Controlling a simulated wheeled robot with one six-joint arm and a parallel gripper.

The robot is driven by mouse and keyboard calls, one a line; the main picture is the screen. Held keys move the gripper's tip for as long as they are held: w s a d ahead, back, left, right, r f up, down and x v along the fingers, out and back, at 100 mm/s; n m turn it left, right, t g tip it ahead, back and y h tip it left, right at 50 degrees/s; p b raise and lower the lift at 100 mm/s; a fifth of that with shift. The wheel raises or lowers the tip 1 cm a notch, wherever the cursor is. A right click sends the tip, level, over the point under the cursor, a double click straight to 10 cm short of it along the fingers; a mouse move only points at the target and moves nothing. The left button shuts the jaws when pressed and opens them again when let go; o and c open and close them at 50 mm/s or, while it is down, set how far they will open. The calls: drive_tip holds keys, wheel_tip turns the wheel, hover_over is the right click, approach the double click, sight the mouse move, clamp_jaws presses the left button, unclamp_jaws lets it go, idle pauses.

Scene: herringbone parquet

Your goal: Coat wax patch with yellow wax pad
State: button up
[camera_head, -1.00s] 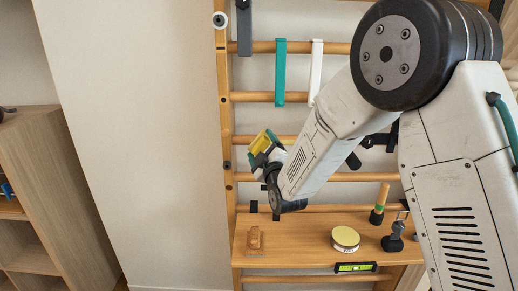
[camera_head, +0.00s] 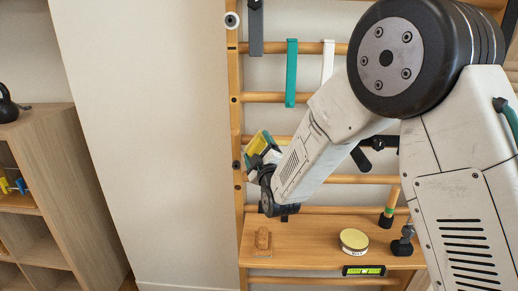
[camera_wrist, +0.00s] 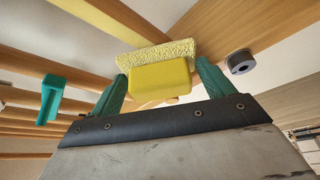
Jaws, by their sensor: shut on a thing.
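My gripper (camera_wrist: 160,92) is shut on the yellow wax pad, its green fingers on either side. The yellow wax pad (camera_wrist: 160,78) has a smooth block and a rough, porous pale-yellow face along its top edge. In the head view the pad (camera_head: 259,142) is held up beside the left wooden upright (camera_head: 236,120) of the wall bars, above the shelf. In the wrist view a pale yellow stretch (camera_wrist: 105,17) lies on a wooden beam just beyond the pad; it may be the wax patch. I cannot tell whether the pad touches the wood.
Teal (camera_head: 291,75) and white (camera_head: 327,62) hooks hang on the bars. A bookcase (camera_head: 55,170) stands left.

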drive_tip(key=shift+s, duration=2.4)
drive_tip(key=shift+s, duration=0.1)
drive_tip(key=shift+s, duration=1.4)
drive_tip(key=o, duration=0.4)
drive_tip(key=c, duration=0.3)
